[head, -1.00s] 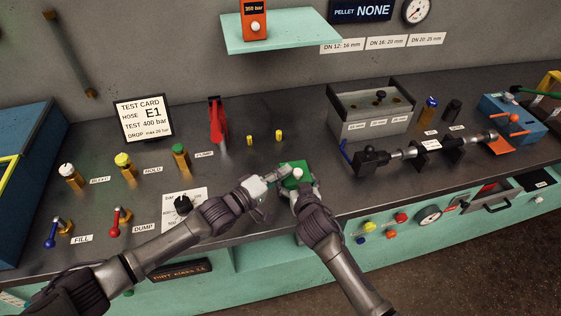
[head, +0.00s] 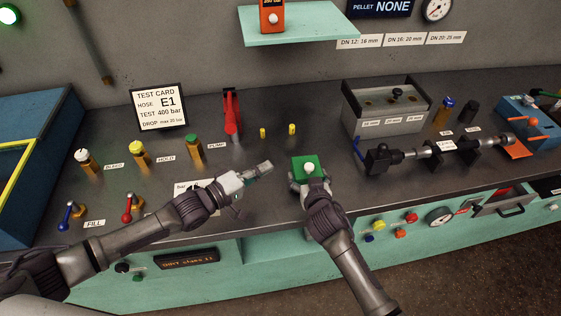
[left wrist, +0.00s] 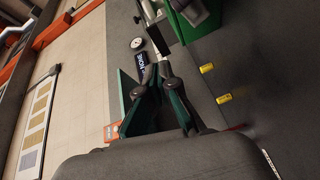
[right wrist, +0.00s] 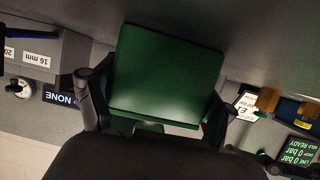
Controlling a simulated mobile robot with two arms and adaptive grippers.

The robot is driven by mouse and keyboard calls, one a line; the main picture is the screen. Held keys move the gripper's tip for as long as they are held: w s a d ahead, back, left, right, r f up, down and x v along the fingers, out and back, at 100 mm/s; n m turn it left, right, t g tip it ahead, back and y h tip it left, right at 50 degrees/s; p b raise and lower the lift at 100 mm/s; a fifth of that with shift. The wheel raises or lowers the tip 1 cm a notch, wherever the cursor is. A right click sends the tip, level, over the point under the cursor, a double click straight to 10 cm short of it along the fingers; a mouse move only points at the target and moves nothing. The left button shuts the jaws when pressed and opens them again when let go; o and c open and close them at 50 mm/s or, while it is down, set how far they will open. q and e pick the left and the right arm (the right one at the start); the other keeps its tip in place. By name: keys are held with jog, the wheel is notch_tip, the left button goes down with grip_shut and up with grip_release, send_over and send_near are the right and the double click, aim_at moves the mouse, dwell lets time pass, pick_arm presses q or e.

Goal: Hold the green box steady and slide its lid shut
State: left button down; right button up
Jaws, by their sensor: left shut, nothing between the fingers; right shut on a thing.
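My right gripper (head: 309,184) is shut on the box from the front. In the right wrist view a flat green face of the box (right wrist: 165,75) sits between the fingers. My left gripper (head: 266,167) is shut and empty, apart from the box on its left side. In the left wrist view its fingers (left wrist: 152,72) are together, and part of the box (left wrist: 207,12) shows at the top.
Two small yellow pieces (head: 263,133) stand behind the box. A red pump lever (head: 231,112) is behind my left gripper. A grey block with holes (head: 385,108) and a hose fixture (head: 440,148) stand to the right. The bench between the grippers is clear.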

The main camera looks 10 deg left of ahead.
pick_arm(q)
jog(key=shift+v, duration=1.75)
pick_arm(e)
jog(key=o, duration=1)
